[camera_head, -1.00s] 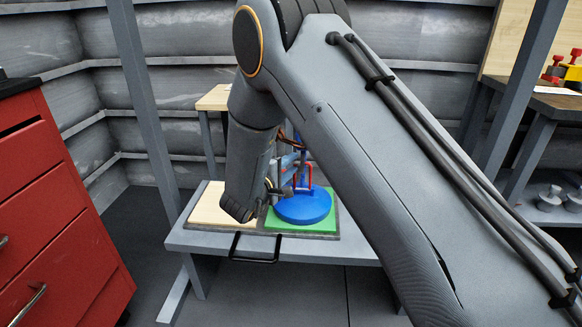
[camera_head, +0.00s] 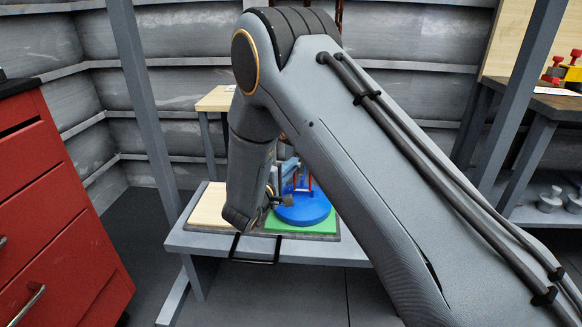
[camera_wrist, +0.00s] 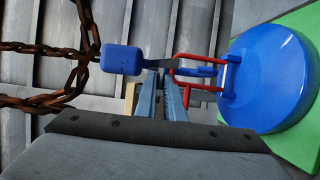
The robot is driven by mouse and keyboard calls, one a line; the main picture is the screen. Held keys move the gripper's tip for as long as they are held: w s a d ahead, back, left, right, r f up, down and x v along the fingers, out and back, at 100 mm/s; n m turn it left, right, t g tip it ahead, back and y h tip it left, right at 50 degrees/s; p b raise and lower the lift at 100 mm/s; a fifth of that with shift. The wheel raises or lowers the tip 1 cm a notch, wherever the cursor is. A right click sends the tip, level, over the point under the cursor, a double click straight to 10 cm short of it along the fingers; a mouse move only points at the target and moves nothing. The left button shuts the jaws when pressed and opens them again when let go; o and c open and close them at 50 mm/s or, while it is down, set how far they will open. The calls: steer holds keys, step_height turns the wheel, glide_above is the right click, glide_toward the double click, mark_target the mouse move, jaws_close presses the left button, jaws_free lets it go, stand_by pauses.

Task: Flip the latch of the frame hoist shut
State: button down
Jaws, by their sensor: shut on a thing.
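The frame hoist hangs on rusty chains (camera_wrist: 45,50) with a blue block (camera_wrist: 121,60) at their end. A dark grey strip (camera_wrist: 156,64) runs from the block past my fingertips. A small blue bar, which looks like the latch (camera_wrist: 200,72), lies beside the fingertips within a red loop (camera_wrist: 187,57). My gripper (camera_wrist: 166,76) is shut at this spot; the exact grip is partly hidden. The red loop stands on a blue round housing (camera_wrist: 265,75), which also shows in the head view (camera_head: 305,209), partly behind my arm.
The housing rests on a green pad (camera_head: 325,223) beside a pale wooden pad (camera_head: 208,205), on a grey bench (camera_head: 335,250) with a black front handle (camera_head: 255,261). A red drawer cabinet (camera_head: 60,215) stands left. A dark-topped table (camera_head: 550,103) stands right.

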steer(key=m+t+h+b, duration=0.1)
steer(key=w+f+m+t+h+b, duration=0.1)
steer(key=t+b, duration=0.1)
steer(key=f+m+t+h+b, duration=0.1)
steer(key=t+h+b, duration=0.1)
steer(key=shift+w+f+m, duration=0.25)
steer(key=shift+w+m, duration=0.05)
steer(key=shift+w, duration=0.1)
steer(key=shift+r+h, duration=0.1)
steer(key=shift+h, duration=0.2)
steer(key=c, duration=1.8)
jaws_free()
steer(key=shift+c, duration=0.2)
